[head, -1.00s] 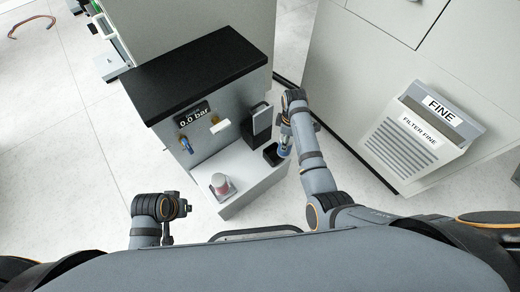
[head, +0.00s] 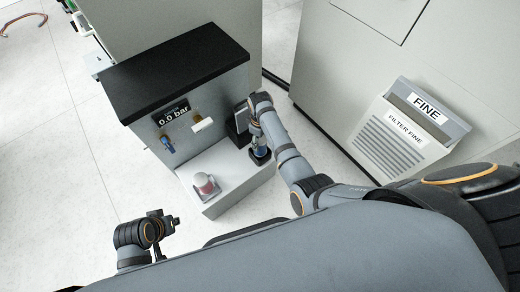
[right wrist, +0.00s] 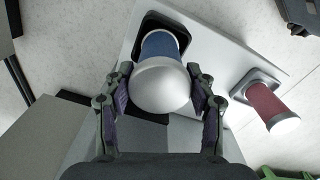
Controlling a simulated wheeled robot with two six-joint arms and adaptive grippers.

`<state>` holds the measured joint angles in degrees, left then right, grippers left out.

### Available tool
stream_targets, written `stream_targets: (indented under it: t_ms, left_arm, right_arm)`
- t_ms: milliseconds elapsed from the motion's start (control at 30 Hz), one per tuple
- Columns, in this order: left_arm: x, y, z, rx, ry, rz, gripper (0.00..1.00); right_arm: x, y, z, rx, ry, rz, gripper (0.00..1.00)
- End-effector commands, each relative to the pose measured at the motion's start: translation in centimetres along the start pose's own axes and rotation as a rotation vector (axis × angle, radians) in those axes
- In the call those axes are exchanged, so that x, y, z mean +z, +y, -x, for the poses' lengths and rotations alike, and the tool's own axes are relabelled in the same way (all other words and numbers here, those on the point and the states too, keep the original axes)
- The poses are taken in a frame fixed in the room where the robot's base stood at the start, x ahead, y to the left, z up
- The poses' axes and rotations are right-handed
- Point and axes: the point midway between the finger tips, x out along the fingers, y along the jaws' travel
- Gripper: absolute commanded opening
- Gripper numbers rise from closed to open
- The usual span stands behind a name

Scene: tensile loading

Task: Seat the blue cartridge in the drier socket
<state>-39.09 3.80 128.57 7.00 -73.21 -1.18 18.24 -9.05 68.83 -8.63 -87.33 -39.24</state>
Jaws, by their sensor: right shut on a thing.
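The blue cartridge (right wrist: 163,45) has a silver-white rounded cap and stands between the purple-padded fingers of my right gripper (right wrist: 163,95), which is shut on it. In the right wrist view its blue end is at the black square drier socket (right wrist: 146,24). I cannot tell how deep it sits. In the head view my right gripper (head: 257,136) is over the socket, and the cartridge (head: 260,153) shows as a small blue patch under it. My left gripper (head: 166,222) is empty, left of the bench; its opening is unclear.
A red cartridge (right wrist: 270,103) with a pale cap stands in a holder on the white shelf, also in the head view (head: 206,185). Behind are a black-topped cabinet (head: 175,70) reading 0.0 bar, a valve (head: 166,143) and a dark box. A FINE filter bin (head: 415,125) stands right.

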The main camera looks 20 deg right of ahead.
Motion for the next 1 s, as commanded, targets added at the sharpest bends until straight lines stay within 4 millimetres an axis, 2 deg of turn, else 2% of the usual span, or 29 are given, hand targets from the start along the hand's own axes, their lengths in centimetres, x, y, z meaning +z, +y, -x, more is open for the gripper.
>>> stream_targets:
  t_ms: [167,300,400,767,800,967,1000]
  left_arm:
    - [0.0,0.1,-0.6,0.007,0.025,0.002,0.00]
    - [0.3,0.5,-2.2,0.024,0.080,0.008,0.00]
    - [0.2,0.7,-2.7,0.032,0.118,0.012,0.00]
    - [0.0,0.7,-2.6,0.034,0.131,0.013,0.00]
    - [0.0,0.7,-2.6,0.034,0.132,0.013,0.00]
    - [0.0,0.7,-2.6,0.034,0.131,0.013,0.00]
    - [0.0,0.7,-2.6,0.034,0.131,0.013,0.00]
  right_arm:
    - [-0.1,0.1,-0.8,0.001,0.002,0.001,0.08]
    - [0.0,0.0,-3.4,0.000,0.000,0.001,0.08]
    - [-0.1,0.0,-4.3,0.001,0.002,0.001,0.08]
    - [-0.1,0.0,-4.5,0.000,0.001,0.002,0.08]
    - [0.0,0.0,-4.6,-0.001,0.000,0.002,0.57]
    - [0.0,0.0,-4.6,0.000,0.001,0.002,0.78]
    - [0.0,0.0,-4.6,0.000,0.000,0.002,0.78]
